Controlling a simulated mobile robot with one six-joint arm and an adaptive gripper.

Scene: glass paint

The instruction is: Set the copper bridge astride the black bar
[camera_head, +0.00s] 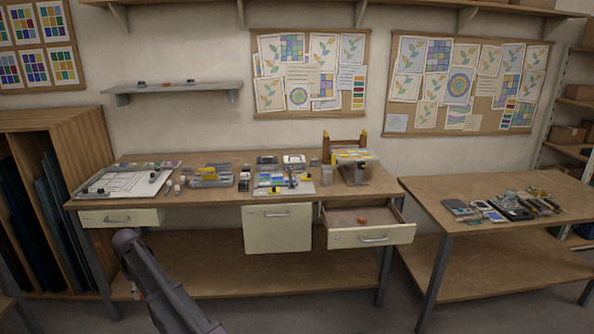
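A small orange-copper piece (363,221) lies in the open drawer (340,217) of the middle bench. It is too small to tell whether it is the copper bridge. Another reddish piece (165,82) sits between two dark pieces on the wall shelf. I cannot single out the black bar; several dark, long pieces (512,209) lie on the right table. A dark grey link of my arm rises at the lower left in front of the bench. My gripper does not show.
The middle bench (220,201) holds a framed sheet (122,184) at left, a coloured panel (272,181) and a stand (355,172) at right. The drawer sticks out at the bench's front right. The right table (440,193) has free room at its left and front.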

